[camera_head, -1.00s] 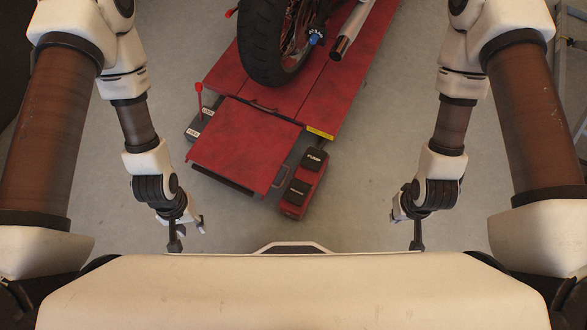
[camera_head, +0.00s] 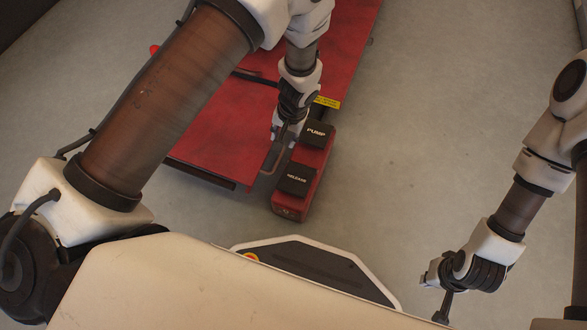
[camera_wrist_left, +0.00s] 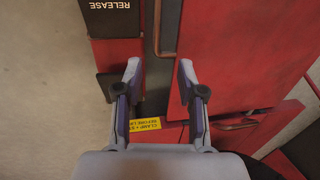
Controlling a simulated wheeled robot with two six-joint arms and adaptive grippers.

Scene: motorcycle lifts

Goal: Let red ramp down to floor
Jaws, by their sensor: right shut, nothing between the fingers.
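The red ramp (camera_head: 210,135) is a flat panel at the near end of the red lift. In the head view it stands off the floor, with a dark edge beneath it. A thin metal handle (camera_head: 273,157) sticks out at its right side. My left gripper (camera_wrist_left: 158,72) is open, pointing down over that side. In the left wrist view the handle (camera_wrist_left: 158,25) lies ahead between the fingertips, and the ramp (camera_wrist_left: 235,45) is right of them. Contact cannot be told. My right gripper (camera_head: 433,298) is shut and empty, low over the floor at the right.
A red pedal unit with a PUMP pedal (camera_head: 318,133) and a RELEASE pedal (camera_head: 297,180) stands on the floor right of the ramp. A yellow label (camera_head: 327,102) marks the lift's edge. The grey floor (camera_head: 430,130) to the right is clear.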

